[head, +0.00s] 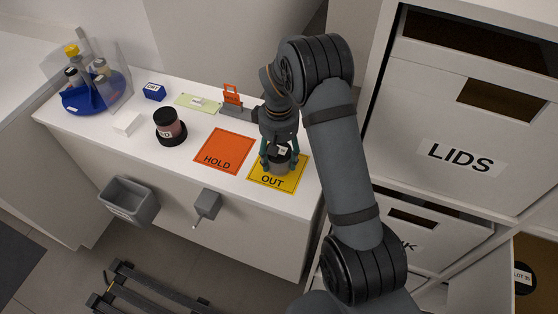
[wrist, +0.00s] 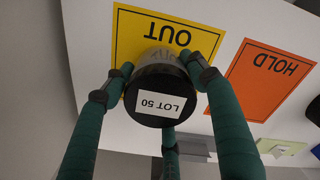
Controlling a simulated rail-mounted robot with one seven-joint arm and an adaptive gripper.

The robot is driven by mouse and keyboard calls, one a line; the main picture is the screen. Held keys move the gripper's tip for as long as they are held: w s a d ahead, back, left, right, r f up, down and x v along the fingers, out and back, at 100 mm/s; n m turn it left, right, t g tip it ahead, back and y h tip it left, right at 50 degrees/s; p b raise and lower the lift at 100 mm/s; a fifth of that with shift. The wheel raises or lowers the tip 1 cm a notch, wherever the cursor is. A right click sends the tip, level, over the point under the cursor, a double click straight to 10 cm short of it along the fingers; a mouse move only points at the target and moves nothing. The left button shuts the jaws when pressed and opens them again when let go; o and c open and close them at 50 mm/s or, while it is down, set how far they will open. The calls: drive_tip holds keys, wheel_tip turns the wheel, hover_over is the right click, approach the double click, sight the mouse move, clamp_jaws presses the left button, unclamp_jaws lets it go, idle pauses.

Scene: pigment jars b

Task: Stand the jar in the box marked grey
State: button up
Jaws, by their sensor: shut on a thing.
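A jar (wrist: 148,112) with a black lid labelled LOT 50 is between the green fingers of my gripper (wrist: 160,82) in the wrist view. Its greyish body is mostly hidden under the lid. In the head view my gripper (head: 279,158) is shut on the jar (head: 279,166) at the yellow OUT mat (head: 290,184). I cannot tell whether the jar touches the mat or is slightly above it. No box marked grey can be read in either view.
An orange HOLD mat (head: 232,143) and a dark-lidded jar (head: 168,128) are left on the white counter. A LIDS box (head: 465,130) stands in the shelf at right, above a box (head: 425,243) whose label is mostly hidden. A LOT 35 lid (head: 522,278) shows at lower right.

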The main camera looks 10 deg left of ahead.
drive_tip(key=shift+r, duration=0.1)
drive_tip(key=o, duration=1.3)
drive_tip(key=shift+o, duration=0.3)
wheel_tip(320, 180, up, 8)
drive_tip(key=p, duration=0.5)
drive_tip(key=shift+p, duration=0.4)
drive_tip(key=shift+f, duration=0.25)
